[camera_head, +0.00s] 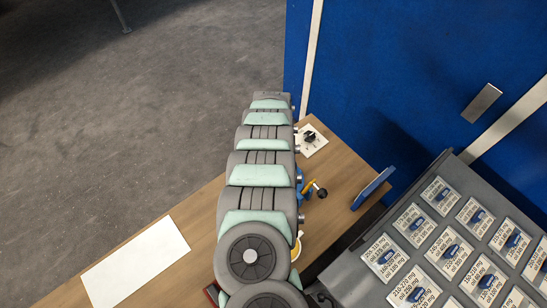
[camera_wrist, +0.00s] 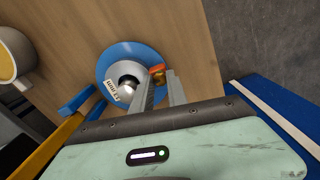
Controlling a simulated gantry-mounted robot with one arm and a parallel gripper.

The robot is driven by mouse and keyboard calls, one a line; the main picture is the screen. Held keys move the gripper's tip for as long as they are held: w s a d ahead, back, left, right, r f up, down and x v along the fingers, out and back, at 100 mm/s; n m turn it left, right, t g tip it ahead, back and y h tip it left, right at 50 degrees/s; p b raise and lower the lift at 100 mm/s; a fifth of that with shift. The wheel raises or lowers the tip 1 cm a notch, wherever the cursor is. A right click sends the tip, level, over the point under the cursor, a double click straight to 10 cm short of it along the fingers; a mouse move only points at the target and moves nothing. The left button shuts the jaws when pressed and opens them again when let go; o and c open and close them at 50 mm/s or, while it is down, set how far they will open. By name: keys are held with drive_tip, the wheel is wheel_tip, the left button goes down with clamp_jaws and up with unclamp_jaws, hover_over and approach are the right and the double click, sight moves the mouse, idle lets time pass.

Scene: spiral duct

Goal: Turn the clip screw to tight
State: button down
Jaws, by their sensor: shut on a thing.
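In the wrist view, a round blue base (camera_wrist: 118,55) on the wooden top carries a shiny metal part (camera_wrist: 128,83) and a tilted white label (camera_wrist: 113,91) with small dark print that I cannot read surely. An orange piece (camera_wrist: 157,72), apparently the clip screw's head, sits at the base's right edge. My gripper (camera_wrist: 160,76) has its two grey fingers close together with the orange piece between their tips. Whether the screw is tight cannot be told. In the head view my arm hides the gripper and the screw.
The wooden tabletop (camera_head: 335,165) bears a white plate with a black knob (camera_head: 311,138), a yellow lever (camera_head: 309,186), an upright blue panel (camera_head: 371,188) and a white sheet (camera_head: 136,263). A grey board of labelled compartments (camera_head: 350,270) stands at right, a blue partition (camera_head: 400,70) behind.

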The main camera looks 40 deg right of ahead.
drive_tip(key=shift+m, duration=0.4)
idle(0.5)
drive_tip(key=c, duration=1.3)
unclamp_jaws()
wheel_tip(320, 180, up, 11)
drive_tip(key=shift+f, duration=0.1)
